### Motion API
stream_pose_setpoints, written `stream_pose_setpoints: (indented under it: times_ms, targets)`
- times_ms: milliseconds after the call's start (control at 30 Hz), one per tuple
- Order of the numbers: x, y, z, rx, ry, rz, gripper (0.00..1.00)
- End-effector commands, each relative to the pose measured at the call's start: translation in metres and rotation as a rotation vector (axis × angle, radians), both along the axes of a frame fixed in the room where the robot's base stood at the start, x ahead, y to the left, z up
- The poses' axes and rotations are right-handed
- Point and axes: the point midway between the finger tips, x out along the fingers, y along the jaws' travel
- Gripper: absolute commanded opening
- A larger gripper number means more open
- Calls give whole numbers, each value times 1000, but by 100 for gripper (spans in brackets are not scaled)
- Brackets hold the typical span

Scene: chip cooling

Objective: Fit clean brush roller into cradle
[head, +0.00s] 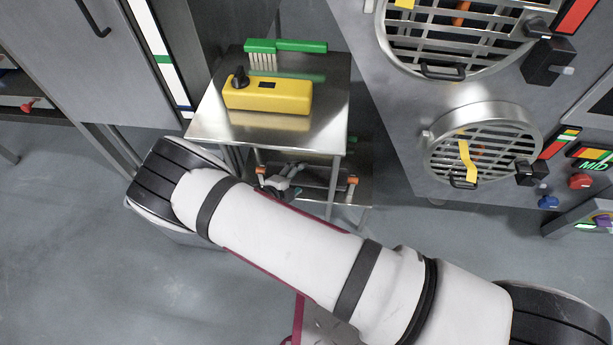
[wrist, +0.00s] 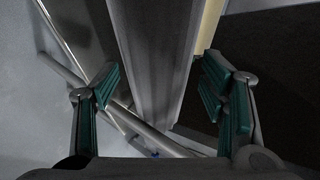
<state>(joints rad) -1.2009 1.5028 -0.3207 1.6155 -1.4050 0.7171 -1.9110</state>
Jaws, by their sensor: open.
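No part in view can be named for certain as the clean brush roller or its cradle. A long dark piece with orange ends (head: 333,178) lies on the lower shelf of the steel stand in the head view, partly hidden by my arm; I cannot tell whether it is the roller. A grey jointed shape in front of it looks like my gripper (head: 282,181). In the wrist view my gripper (wrist: 162,95) is open, its green-padded fingers wide apart. A long grey bar (wrist: 155,60) shows between and beyond the fingers; contact cannot be told.
A yellow box with a black knob (head: 268,96) and a green brush (head: 285,47) sit on the stand's steel top (head: 215,120). A grey machine with round grilles (head: 482,145) stands at the right. A cabinet (head: 95,65) stands at the left. Floor at lower left is clear.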

Motion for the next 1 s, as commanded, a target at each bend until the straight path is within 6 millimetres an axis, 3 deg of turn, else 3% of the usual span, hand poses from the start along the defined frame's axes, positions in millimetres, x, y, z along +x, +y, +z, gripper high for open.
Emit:
stream_pose_setpoints:
  times_ms: [367, 633, 867, 1000]
  targets:
    - [31, -21, -27, -1, -1, -2, 66]
    - [35, -22, -27, -1, 0, -1, 66]
    - [35, -22, -27, 0, 0, -1, 15]
    - [35, -22, -26, 0, -2, -1, 14]
